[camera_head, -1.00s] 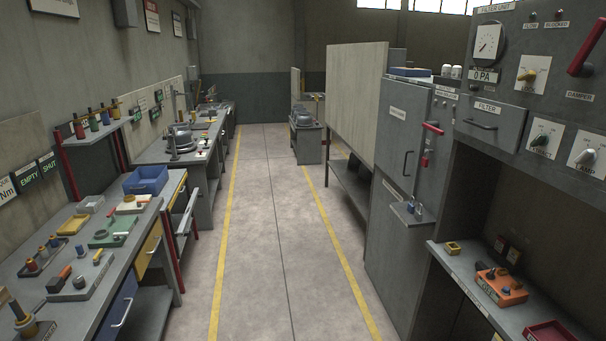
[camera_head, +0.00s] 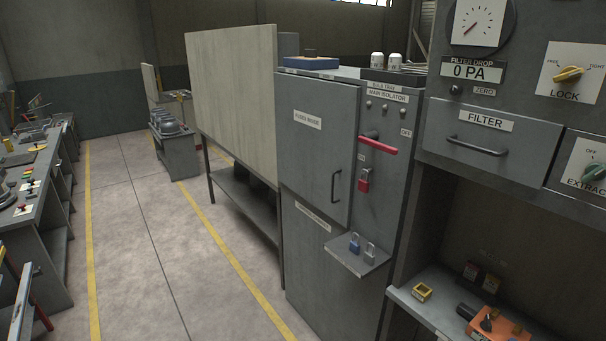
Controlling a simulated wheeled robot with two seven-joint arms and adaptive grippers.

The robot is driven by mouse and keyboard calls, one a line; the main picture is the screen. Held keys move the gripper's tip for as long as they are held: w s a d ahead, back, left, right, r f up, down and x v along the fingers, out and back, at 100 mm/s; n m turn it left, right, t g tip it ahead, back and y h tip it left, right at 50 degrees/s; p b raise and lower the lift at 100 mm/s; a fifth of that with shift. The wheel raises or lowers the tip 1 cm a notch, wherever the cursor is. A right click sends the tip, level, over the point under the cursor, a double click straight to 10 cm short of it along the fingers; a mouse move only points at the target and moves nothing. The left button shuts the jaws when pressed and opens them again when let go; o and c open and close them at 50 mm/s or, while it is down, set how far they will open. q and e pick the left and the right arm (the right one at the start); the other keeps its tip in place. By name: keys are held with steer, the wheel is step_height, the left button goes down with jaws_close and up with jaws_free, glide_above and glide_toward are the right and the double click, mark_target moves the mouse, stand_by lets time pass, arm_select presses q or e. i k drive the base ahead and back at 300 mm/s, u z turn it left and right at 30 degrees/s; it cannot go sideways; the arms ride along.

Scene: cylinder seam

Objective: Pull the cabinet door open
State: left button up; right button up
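The grey cabinet door (camera_head: 314,150) is on the upper front of a tall grey cabinet (camera_head: 310,271) right of centre. The door looks shut. A dark vertical bar handle (camera_head: 336,186) is near its right edge, and a white label (camera_head: 307,119) is near its top. Right of the door is a red isolator lever (camera_head: 377,145) with a red padlock (camera_head: 365,180) hanging below it. Neither of my grippers is in view.
A small shelf (camera_head: 345,257) holding a blue padlock (camera_head: 354,243) and a grey padlock (camera_head: 370,252) juts out below the handle. A pale panel (camera_head: 235,98) stands left of the cabinet. The floor (camera_head: 180,255) ahead is clear. A filter drawer (camera_head: 487,139) is at right.

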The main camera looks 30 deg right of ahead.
mark_target(317, 120)
steer(key=i, duration=3.65)
steer(key=z, duration=1.25)
